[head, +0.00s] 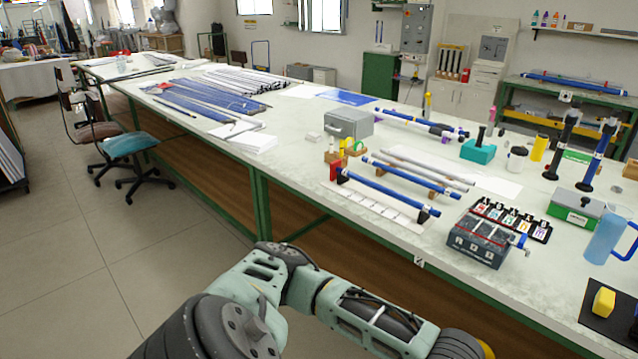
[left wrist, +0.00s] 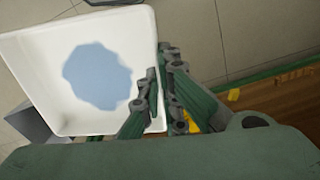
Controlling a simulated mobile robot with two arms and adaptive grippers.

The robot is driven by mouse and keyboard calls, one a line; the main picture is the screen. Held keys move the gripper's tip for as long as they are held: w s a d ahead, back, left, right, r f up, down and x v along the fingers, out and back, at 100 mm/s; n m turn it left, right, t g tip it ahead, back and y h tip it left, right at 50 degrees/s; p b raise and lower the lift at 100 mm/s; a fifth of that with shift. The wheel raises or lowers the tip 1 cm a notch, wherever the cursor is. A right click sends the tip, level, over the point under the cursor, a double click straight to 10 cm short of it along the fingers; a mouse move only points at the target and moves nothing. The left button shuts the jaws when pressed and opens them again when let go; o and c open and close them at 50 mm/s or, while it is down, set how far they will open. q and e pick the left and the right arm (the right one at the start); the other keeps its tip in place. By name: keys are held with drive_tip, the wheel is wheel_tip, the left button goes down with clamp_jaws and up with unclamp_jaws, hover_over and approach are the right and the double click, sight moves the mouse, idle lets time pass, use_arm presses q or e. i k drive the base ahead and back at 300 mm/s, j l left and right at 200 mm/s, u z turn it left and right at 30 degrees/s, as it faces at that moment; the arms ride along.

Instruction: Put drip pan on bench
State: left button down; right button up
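The drip pan (left wrist: 30,60) is a white square tray with a blue patch (left wrist: 97,77) on its floor, seen in the left wrist view. My left gripper (left wrist: 161,68) has one finger inside the pan's right wall and one outside, closed on the rim. The pan appears held over the floor beside the bench's wooden lower part. The bench (head: 300,110) is a long pale-topped table with green legs, in the head view. The pan and my left gripper are outside the head view; only my left arm shows there. My right gripper is in neither view.
Blue and grey rods on supports (head: 385,190), a grey box (head: 348,124), a dark device (head: 482,240) and a blue jug (head: 608,236) stand on the bench. A yellow block (head: 603,301) lies on a black mat (head: 590,325). A strip along the front edge is bare.

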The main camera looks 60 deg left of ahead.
sight(296, 165)
drive_tip(key=j+u, duration=0.4)
drive_tip(key=i+j+u, duration=0.15)
drive_tip(key=u, duration=0.3)
